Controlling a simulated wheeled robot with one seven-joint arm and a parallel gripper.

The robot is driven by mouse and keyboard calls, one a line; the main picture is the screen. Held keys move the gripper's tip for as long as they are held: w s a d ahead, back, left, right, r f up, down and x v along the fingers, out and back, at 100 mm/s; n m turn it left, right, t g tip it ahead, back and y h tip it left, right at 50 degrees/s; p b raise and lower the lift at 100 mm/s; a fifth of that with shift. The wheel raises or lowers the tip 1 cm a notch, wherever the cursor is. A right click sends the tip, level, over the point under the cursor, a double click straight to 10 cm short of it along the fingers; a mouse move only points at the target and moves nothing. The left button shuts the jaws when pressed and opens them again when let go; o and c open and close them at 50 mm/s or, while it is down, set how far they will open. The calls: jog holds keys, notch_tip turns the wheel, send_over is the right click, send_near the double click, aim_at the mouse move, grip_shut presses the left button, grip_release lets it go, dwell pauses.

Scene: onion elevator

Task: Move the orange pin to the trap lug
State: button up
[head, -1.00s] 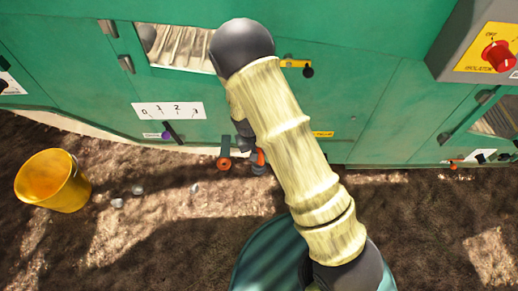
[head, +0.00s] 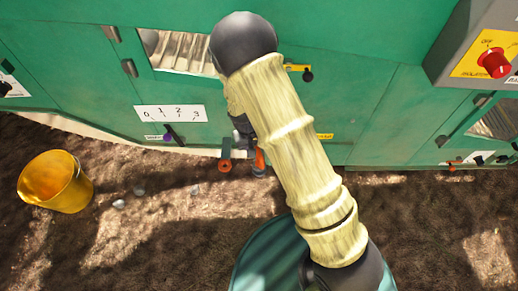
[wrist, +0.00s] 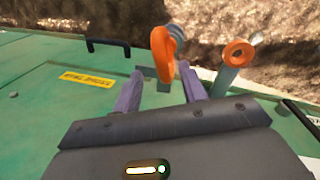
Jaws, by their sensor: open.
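Two orange parts show near the lower edge of the green machine. In the wrist view, an elongated orange piece (wrist: 163,52) stands beyond my fingertips, roughly in line with the gap between them. To its right, an orange ring (wrist: 238,52) sits on a grey-blue post. In the head view they are the orange piece (head: 260,160) and the round orange end (head: 225,166). The pictures do not settle which is the pin or where the trap lug is. My gripper (wrist: 160,84) is open, with nothing held; in the head view my arm largely hides it.
The green machine (head: 380,100) fills the back. A yellow bucket (head: 56,182) stands on the ground at left. A numbered scale plate (head: 171,113) has a dark lever below it. A black handle (wrist: 108,46) and a yellow label (wrist: 86,79) show in the wrist view.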

jog(key=p+v, duration=0.4)
jog(key=v, duration=0.9)
jog(key=shift+r, duration=0.3)
jog(key=s+d+r+m+t+y, duration=0.1)
jog(key=s+d+r+m, duration=0.1)
jog(key=s+d+r, duration=0.55)
jog(key=s+d+r+m+t+y, duration=0.1)
jog(key=s+d+r, duration=0.35)
jog(key=d, duration=0.55)
jog(key=w+p+v, duration=0.2)
jog(key=p+v, duration=0.9)
jog(key=w+r+p+v, duration=0.1)
jog(key=w+p+v, duration=0.2)
jog(key=p+v, duration=0.9)
jog(key=w+d+p+v, duration=0.1)
jog(key=w+p+v, duration=0.1)
jog(key=p+v, duration=0.9)
jog(key=shift+w+a+r+p, duration=0.15)
jog(key=shift+w+r+p, duration=0.35)
jog(key=shift+r+p, duration=0.15)
jog(key=shift+c, duration=0.6)
